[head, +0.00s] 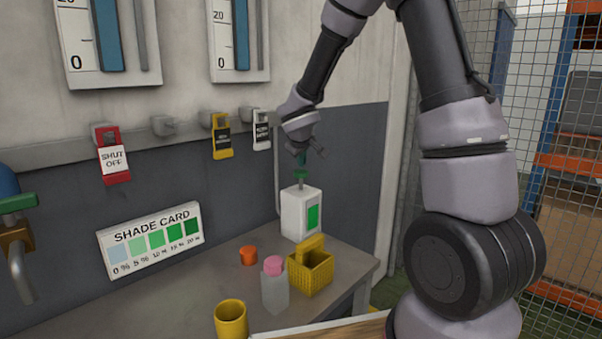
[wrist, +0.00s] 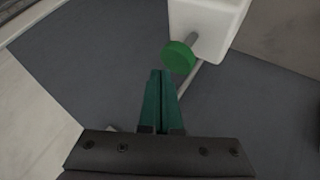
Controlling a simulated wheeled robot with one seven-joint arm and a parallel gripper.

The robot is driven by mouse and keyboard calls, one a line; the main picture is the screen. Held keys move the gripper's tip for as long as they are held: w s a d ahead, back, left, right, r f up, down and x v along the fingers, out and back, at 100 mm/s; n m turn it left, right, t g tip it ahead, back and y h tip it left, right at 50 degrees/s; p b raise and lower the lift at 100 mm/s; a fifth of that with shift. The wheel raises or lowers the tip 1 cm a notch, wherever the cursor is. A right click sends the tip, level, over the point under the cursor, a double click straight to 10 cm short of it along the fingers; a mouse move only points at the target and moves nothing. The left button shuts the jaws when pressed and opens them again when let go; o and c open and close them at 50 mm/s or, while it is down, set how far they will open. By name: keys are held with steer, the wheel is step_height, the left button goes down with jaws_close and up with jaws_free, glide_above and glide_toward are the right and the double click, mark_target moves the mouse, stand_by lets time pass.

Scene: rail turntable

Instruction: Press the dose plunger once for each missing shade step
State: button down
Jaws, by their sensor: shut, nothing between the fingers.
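The white dose dispenser (head: 301,224) with a green front panel stands at the bench's far end. Its green plunger knob (head: 301,175) sits on a raised grey stem. My gripper (head: 303,160) is shut and empty, pointing down just above the knob. In the wrist view, my gripper's fingertips (wrist: 161,73) lie close to the green knob (wrist: 178,57) without visibly covering it; contact cannot be told. The shade card (head: 152,240) shows patches from pale blue to dark green, marked 0 to 20 %. A pale bottle (head: 274,294) with a pink cap (head: 273,265) stands on the bench.
Red, yellow and white tags hang from the wall rail. A brass-and-blue tap (head: 16,240) is at left. A wire fence is at right.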

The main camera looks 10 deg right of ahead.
mark_target(302, 172)
stand_by(0.3)
steer(key=shift+f, duration=0.4)
steer(key=shift+f, duration=1.35)
stand_by(1.0)
steer(key=shift+r, duration=1.75)
steer(key=shift+r, duration=2.55)
